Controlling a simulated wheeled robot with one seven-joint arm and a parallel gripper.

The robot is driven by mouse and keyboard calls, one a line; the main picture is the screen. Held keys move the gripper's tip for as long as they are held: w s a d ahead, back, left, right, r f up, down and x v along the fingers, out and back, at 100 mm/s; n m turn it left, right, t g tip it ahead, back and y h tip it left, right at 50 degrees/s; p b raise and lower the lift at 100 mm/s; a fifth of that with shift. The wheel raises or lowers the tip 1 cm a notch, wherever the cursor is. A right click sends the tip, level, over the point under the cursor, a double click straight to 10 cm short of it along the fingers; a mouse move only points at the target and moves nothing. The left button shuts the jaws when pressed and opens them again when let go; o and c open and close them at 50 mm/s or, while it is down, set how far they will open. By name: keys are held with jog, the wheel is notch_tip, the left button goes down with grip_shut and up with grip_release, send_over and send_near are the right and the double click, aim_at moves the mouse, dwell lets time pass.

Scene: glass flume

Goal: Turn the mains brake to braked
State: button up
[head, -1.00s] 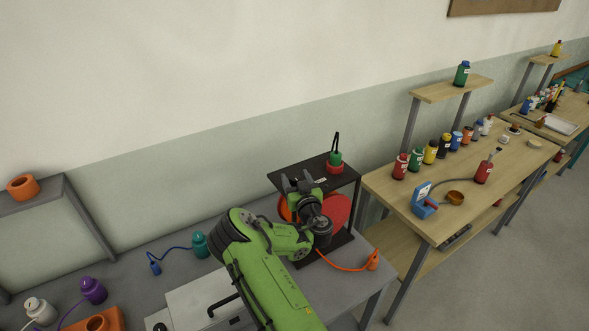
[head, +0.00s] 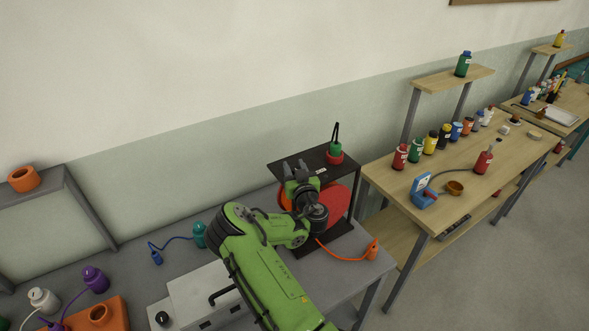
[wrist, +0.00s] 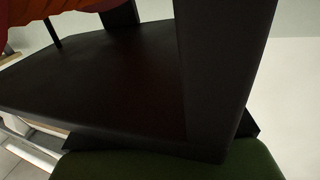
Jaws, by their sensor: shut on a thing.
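A black stand (head: 319,153) with a flat top plate stands at the right end of the grey bench. Under its plate sits a large red and orange body (head: 336,202), partly hidden by my arm. I cannot make out the mains brake's handle or its setting. My gripper (head: 297,167) is at the stand's front left edge, shut on a part hidden from view, seemingly the mains brake. In the wrist view, dark panels of the stand (wrist: 110,80) fill the picture close up, with red-orange (wrist: 60,18) at the top left and dark green at the bottom.
A green and red thing with a black loop (head: 335,152) stands on the plate. An orange cable runs to an orange plug (head: 371,250) on the bench. A pale box (head: 205,293) lies left of my arm. A wooden table (head: 460,165) with bottles is at right.

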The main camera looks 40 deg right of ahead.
jog(key=shift+h, duration=0.3)
jog(key=m+g+h+b, duration=0.1)
jog(key=h+b, duration=0.1)
jog(key=b, duration=0.1)
jog(key=m+g+h+b, duration=0.1)
jog(key=m+h+b, duration=0.1)
jog(key=b, duration=0.1)
jog(key=m+g+h+b, duration=0.2)
jog(key=b, duration=0.1)
jog(key=shift+f, duration=0.4)
jog(key=m+g+h+b, duration=0.3)
jog(key=g+b, duration=0.1)
jog(key=b, duration=0.1)
jog(key=shift+r+m+g, duration=0.1)
jog(key=shift+m+g, duration=0.2)
jog(key=shift+g, duration=0.1)
jog(key=m+g, duration=0.1)
jog(key=m+g+h, duration=0.1)
jog(key=g, duration=0.1)
jog(key=m+g+h, duration=0.1)
jog(key=g, duration=0.1)
jog(key=shift+r, duration=0.3)
jog(key=shift+m+g+p, duration=0.8)
jog(key=shift+m+g, duration=0.4)
jog(key=shift+g, duration=0.4)
jog(key=shift+s+m+g, duration=0.1)
jog(key=shift+m+g, duration=0.3)
jog(key=shift+g, duration=0.2)
